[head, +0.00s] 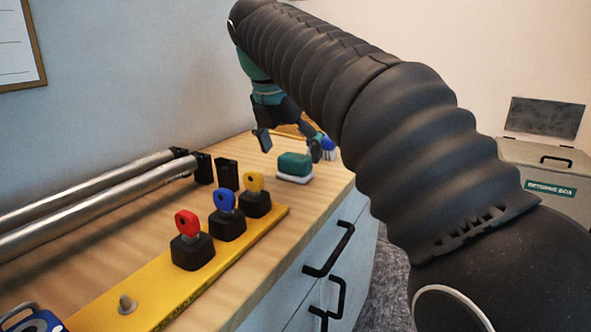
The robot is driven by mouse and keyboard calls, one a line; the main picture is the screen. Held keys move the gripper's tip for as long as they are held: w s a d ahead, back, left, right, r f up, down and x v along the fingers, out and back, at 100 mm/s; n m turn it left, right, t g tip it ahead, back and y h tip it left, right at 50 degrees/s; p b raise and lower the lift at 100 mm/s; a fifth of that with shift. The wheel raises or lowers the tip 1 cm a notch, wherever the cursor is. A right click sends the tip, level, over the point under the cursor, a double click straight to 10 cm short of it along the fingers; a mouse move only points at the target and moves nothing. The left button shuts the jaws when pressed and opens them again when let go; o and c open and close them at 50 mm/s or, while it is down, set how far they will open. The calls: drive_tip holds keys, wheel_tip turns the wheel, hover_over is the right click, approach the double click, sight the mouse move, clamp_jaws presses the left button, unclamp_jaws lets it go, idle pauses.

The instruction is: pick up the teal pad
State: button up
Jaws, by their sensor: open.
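The teal pad (294,163) lies on a white base (293,178) on the wooden counter, near its right edge. My gripper (293,146) is open and hangs close above and around the far side of the pad, with one finger to its left and the other to its right. I cannot tell whether the fingers touch the pad. A blue-tipped item with white bristles (328,147) shows just right of the pad, by the right finger. My arm hides the area to the right.
Black drawer handles (330,252) stick out at the front. A grey returns box (550,185) stands at right.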

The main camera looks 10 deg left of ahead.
sight(294, 156)
drive_tip(key=x, duration=0.4)
drive_tip(key=shift+w+b, duration=0.2)
drive_tip(key=shift+b, duration=0.2)
drive_tip(key=shift+r, duration=0.1)
drive_tip(key=c, duration=1.2)
drive_tip(key=shift+c, duration=0.2)
drive_tip(key=shift+r, duration=0.5)
wheel_tip(294, 156, up, 4)
drive_tip(key=shift+f+p, duration=0.15)
drive_tip(key=shift+p, duration=0.85)
drive_tip(key=s+d+r, duration=0.5)
drive_tip(key=d+r, duration=0.1)
drive_tip(key=d, duration=0.4)
drive_tip(key=shift+s+d+r, duration=0.15)
drive_tip(key=shift+s, duration=0.05)
